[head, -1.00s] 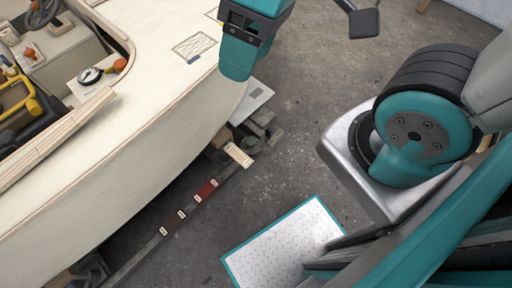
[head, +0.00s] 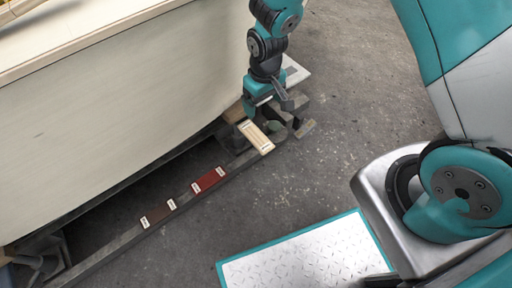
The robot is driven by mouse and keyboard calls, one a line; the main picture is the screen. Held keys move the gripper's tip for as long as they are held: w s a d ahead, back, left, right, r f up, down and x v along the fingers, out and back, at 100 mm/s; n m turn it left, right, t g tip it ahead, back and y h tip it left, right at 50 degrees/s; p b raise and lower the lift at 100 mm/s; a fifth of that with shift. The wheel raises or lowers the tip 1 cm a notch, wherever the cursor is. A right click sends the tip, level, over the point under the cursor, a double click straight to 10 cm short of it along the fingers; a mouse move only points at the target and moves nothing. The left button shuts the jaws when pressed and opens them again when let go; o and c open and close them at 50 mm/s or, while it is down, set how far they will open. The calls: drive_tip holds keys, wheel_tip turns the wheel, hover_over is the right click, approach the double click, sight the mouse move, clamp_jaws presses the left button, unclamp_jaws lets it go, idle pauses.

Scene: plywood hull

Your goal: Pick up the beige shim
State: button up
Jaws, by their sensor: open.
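The beige shim (head: 256,137) is a pale, flat, oblong piece. It lies at the upper right end of a dark rail beside the hull. My gripper (head: 276,117) is just above and beyond it in the picture, pointing down. The shim seems apart from the fingers; the exact gap is hard to tell. A red shim (head: 208,180) and a dark brown shim (head: 157,214), both with white end labels, lie farther down the rail.
The pale plywood hull (head: 110,95) rises close on the left of the rail (head: 110,255). Grey blocks (head: 290,101) and a light plate (head: 294,72) stand near my gripper. Open concrete floor lies to the right. A metal tread plate (head: 310,253) is at the bottom.

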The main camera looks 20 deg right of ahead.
drive_tip(key=b, duration=0.5)
hover_over(264, 144)
drive_tip(key=f, duration=1.4)
drive_tip(key=shift+w+a+f, duration=0.15)
drive_tip(key=shift+w+f, duration=0.1)
drive_tip(key=shift+f, duration=0.05)
drive_tip(key=f+b, duration=0.2)
drive_tip(key=f, duration=0.3)
drive_tip(key=shift+s+f+b, duration=0.1)
drive_tip(key=shift+s+b, duration=0.2)
drive_tip(key=shift+b, duration=0.1)
drive_tip(key=shift+c, duration=0.4)
drive_tip(key=c, duration=1)
wheel_tip(264, 144, up, 20)
drive_tip(key=p, duration=0.7)
drive_tip(key=shift+p, duration=0.3)
